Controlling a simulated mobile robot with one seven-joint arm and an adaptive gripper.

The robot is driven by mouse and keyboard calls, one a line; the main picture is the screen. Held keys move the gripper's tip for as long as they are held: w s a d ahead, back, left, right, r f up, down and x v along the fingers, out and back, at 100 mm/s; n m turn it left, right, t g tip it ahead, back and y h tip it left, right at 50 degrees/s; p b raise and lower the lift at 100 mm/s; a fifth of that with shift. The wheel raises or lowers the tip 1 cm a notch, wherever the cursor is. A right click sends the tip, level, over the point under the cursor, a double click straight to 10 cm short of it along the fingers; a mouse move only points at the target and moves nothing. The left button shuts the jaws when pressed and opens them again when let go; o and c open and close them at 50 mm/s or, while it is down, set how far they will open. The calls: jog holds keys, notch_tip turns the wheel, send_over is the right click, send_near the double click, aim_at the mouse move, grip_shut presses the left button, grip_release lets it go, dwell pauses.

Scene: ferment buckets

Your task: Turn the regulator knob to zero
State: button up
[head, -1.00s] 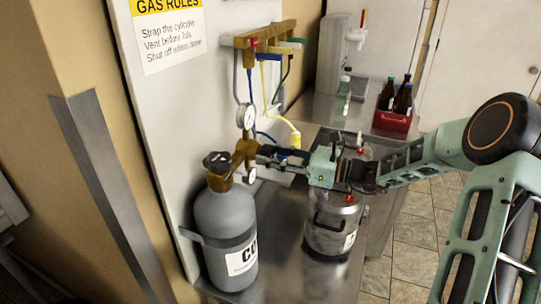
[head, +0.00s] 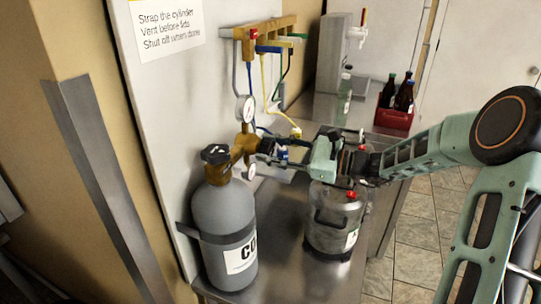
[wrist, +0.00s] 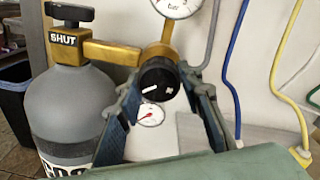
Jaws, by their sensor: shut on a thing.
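The brass regulator (head: 240,150) sits on the neck of a grey CO2 cylinder (head: 222,215). An upper gauge marked bar (wrist: 177,4) is partly cut off. In the head view the knob is hidden by my fingers.
A black cylinder valve (wrist: 68,12) carries a SHUT tag (wrist: 65,39) left of the regulator. Yellow and blue hoses hang right of it. A steel keg (head: 330,225) stands under my forearm. A red bottle crate (head: 393,119) is farther back.

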jog(key=n+b, duration=0.6)
jog(key=shift+w+f, duration=0.1)
jog(key=shift+f, duration=0.2)
jog(key=n+b, duration=0.3)
jog(key=shift+r+b, duration=0.15)
jog(key=shift+b, duration=0.2)
jog(key=shift+r+n+b, duration=0.1)
jog(key=shift+n+b, duration=0.5)
jog(key=shift+b, duration=0.1)
jog(key=shift+r, duration=0.1)
jog(key=o, duration=1.2)
jog(key=shift+d, duration=0.1)
jog(key=v, duration=1.2)
jog(key=shift+r, duration=0.2)
jog(key=shift+n, duration=0.3)
